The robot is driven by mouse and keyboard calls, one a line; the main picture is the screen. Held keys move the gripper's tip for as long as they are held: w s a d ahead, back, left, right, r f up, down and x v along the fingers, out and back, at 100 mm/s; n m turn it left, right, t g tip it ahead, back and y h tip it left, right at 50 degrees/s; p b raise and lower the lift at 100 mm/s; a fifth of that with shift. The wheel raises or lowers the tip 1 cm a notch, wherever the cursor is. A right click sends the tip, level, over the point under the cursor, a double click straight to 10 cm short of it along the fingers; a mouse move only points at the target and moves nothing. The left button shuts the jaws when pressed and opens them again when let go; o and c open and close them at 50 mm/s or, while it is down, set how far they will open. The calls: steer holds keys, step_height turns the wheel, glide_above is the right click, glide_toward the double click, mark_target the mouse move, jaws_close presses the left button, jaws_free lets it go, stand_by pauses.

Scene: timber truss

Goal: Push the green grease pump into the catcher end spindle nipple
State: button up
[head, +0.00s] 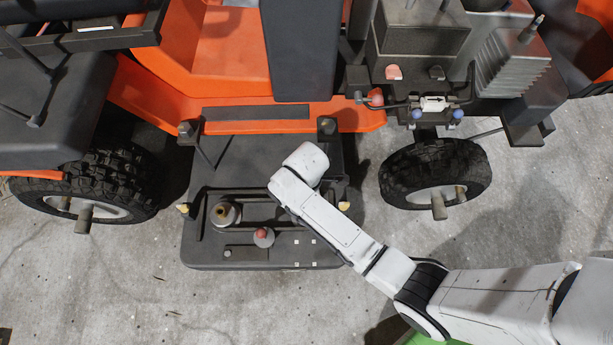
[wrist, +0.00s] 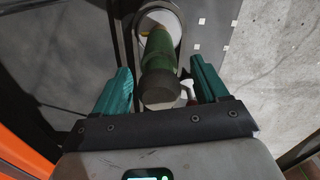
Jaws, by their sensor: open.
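The green grease pump (wrist: 158,58) shows in the wrist view, a green cylinder with a dark near end. Its far end overlaps a pale-rimmed round fitting (wrist: 178,22); I cannot tell whether they touch. My gripper (wrist: 160,68) is open, with one teal finger on each side of the pump and visible gaps between. In the head view my arm's white wrist hangs over the dark deck and hides the gripper and the pump. A round spindle fitting (head: 224,214) sits on the deck left of my wrist. The catcher end spindle nipple cannot be made out.
The dark deck (head: 210,255) of the orange machine carries a red-topped knob (head: 263,236). Knobbly wheels stand left (head: 90,190) and right (head: 434,170). The orange body and an engine block (head: 425,40) rise behind. Concrete floor in front is mostly clear.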

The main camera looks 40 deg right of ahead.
steer(key=shift+f, duration=0.25)
steer(key=shift+c, duration=0.5)
jaws_close()
stand_by(0.6)
steer(key=shift+r+p, duration=0.65)
steer(key=shift+p, duration=0.25)
stand_by(0.5)
steer(key=c, duration=0.6)
jaws_free()
jaws_close()
